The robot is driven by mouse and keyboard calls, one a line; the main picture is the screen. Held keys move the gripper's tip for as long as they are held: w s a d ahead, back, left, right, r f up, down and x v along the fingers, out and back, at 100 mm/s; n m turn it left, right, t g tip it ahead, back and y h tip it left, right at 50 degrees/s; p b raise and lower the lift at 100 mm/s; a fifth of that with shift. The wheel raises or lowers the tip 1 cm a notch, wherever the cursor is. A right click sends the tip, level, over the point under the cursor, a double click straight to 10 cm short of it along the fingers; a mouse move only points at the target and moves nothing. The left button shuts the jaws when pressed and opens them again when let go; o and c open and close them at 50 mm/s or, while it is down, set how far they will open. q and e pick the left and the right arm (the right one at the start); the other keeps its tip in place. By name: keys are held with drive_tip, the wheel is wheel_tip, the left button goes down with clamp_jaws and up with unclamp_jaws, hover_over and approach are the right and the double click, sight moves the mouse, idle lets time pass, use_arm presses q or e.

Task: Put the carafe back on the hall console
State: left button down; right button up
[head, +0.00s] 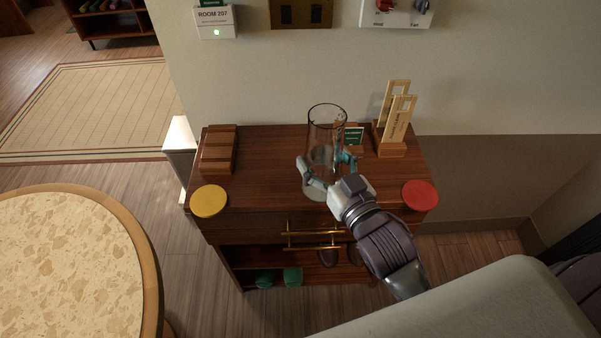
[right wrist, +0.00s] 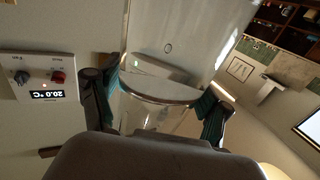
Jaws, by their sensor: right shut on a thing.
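The clear glass carafe (head: 326,128) is upright over the middle of the brown wooden hall console (head: 265,165). My right gripper (head: 328,166) is shut around the carafe's sides, its teal-padded fingers on either side of the glass. In the right wrist view the carafe (right wrist: 185,45) fills the space between the fingers of the gripper (right wrist: 160,95). A pale round patch (head: 315,191) shows at the carafe's lower end; I cannot tell whether it is the carafe's base or a coaster, nor whether the carafe touches the top. My left gripper is not in view.
On the console, a yellow disc (head: 209,201) lies front left, a red disc (head: 420,195) front right. A slatted wooden block (head: 218,150) is back left, a wooden card holder (head: 392,148) back right, and a small green sign (head: 354,137) behind the carafe. A round table (head: 70,260) stands left.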

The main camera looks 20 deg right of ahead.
drive_tip(key=shift+w+d+r, duration=0.1)
drive_tip(key=shift+w+r, duration=0.05)
drive_tip(key=shift+w, duration=0.75)
drive_tip(key=w+f, duration=0.3)
drive_tip(key=w+a+f, duration=0.1)
drive_tip(key=w+f, duration=0.6)
drive_tip(key=w, duration=0.1)
drive_tip(key=shift+a+f+p, duration=0.2)
drive_tip(key=shift+a+p, duration=0.05)
drive_tip(key=shift+p, duration=0.05)
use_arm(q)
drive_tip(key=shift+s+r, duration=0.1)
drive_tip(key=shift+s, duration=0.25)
use_arm(e)
drive_tip(key=shift+f, duration=0.15)
drive_tip(key=o, duration=1.8)
drive_tip(key=shift+s+f, duration=0.15)
drive_tip(key=shift+c, duration=0.2)
